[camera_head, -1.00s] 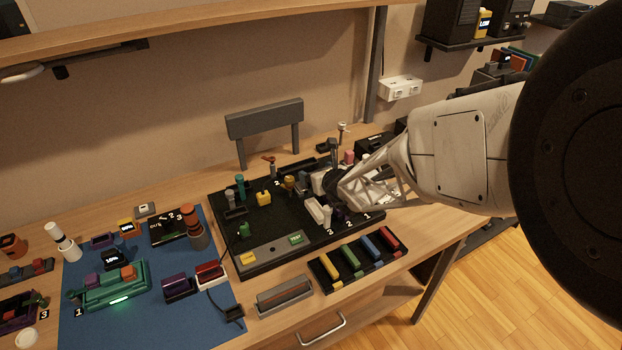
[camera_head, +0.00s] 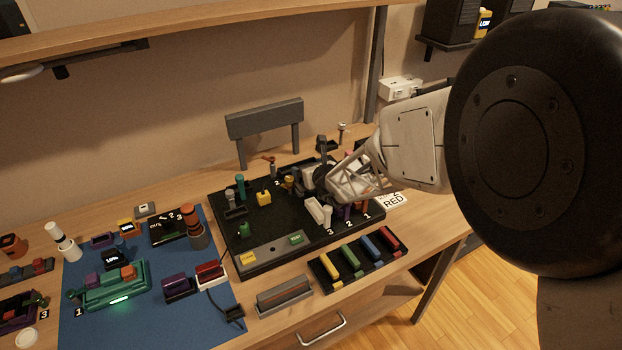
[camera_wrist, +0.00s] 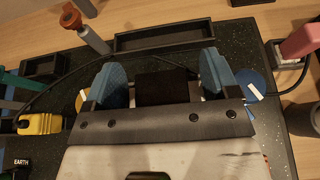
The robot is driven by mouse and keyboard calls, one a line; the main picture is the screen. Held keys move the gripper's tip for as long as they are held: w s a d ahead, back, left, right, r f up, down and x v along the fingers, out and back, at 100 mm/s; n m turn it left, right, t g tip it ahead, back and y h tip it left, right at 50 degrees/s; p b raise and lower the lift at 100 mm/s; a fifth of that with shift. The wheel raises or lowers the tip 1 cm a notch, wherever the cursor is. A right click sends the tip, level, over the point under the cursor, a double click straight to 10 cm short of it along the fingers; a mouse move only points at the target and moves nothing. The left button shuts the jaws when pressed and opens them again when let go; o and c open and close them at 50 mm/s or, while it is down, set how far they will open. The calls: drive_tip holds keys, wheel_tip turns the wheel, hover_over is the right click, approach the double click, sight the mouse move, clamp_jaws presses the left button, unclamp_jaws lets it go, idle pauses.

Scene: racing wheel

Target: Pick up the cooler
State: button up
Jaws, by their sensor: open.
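My gripper (camera_head: 322,180) is over the back right part of the black board (camera_head: 285,243) in the head view. In the wrist view its two blue fingers (camera_wrist: 160,82) are spread apart. A dark, block-like thing (camera_wrist: 163,86), possibly the cooler, shows between them. Its lower part is hidden by my gripper's body, and I cannot tell whether the fingers touch it. I cannot make out the cooler for sure in the head view, where my gripper and arm cover part of the board.
An empty black tray (camera_wrist: 165,36) lies beyond the fingers. A yellow connector (camera_wrist: 40,124) with a cable is at the left, a pink block (camera_wrist: 301,40) at the right. A rack of coloured bars (camera_head: 357,263) stands in front of the board; a blue mat (camera_head: 150,320) lies left.

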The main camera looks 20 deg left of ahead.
drive_tip(key=shift+c, duration=0.5)
drive_tip(key=c, duration=1.1)
drive_tip(key=shift+o, duration=0.2)
drive_tip(key=shift+r, duration=0.15)
wheel_tip(320, 180, up, 10)
